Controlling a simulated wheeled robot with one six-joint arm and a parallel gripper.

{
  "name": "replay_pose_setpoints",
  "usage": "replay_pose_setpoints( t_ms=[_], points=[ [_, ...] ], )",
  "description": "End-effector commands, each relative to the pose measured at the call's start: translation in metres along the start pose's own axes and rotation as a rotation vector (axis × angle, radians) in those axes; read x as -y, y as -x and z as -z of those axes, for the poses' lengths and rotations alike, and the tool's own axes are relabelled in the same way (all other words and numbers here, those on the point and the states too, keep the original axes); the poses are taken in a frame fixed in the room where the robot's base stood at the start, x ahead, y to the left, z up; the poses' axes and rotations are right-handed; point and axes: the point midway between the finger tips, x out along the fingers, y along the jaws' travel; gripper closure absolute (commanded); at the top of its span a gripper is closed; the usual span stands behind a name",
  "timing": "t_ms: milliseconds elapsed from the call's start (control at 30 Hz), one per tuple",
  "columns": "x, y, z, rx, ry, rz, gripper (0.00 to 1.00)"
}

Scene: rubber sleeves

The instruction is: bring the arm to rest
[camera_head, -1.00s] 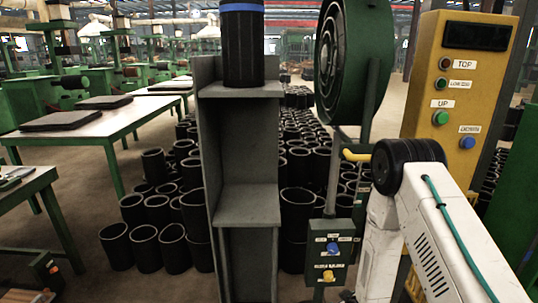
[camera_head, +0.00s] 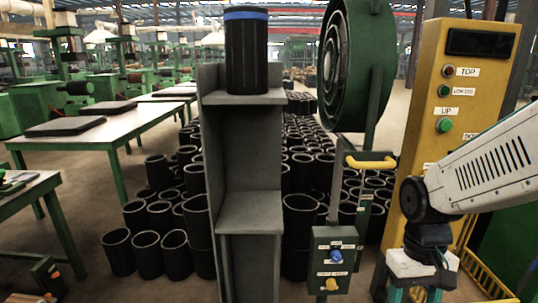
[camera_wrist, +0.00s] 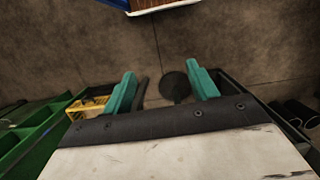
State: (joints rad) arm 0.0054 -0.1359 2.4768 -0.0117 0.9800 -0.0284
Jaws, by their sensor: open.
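My gripper (camera_wrist: 162,92) is open and empty in the wrist view. In the head view my white arm (camera_head: 490,165) comes in from the right edge and bends down at a black joint. The wrist end hangs low in front of the yellow control panel (camera_head: 462,95); the fingertips are not clearly visible there. A black rubber sleeve with a blue band (camera_head: 247,55) stands upright on top of the grey stand (camera_head: 250,165), well to the left of my arm.
A green fan (camera_head: 355,65) and a small green button box (camera_head: 333,262) stand between the grey stand and my arm. Many black sleeves (camera_head: 160,250) stand on the floor behind. Green tables (camera_head: 100,135) are at left. A green frame (camera_wrist: 35,135) shows at left in the wrist view.

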Motion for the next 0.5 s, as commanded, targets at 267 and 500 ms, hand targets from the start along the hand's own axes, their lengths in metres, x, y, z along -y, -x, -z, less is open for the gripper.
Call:
replay_pose_setpoints(
  t_ms=[267, 500],
  points=[
    [0.004, 0.060, -0.086, -0.055, -0.034, 0.004, 0.42],
    [0.005, 0.089, -0.113, -0.233, -0.033, 0.002, 0.42]
  ],
)
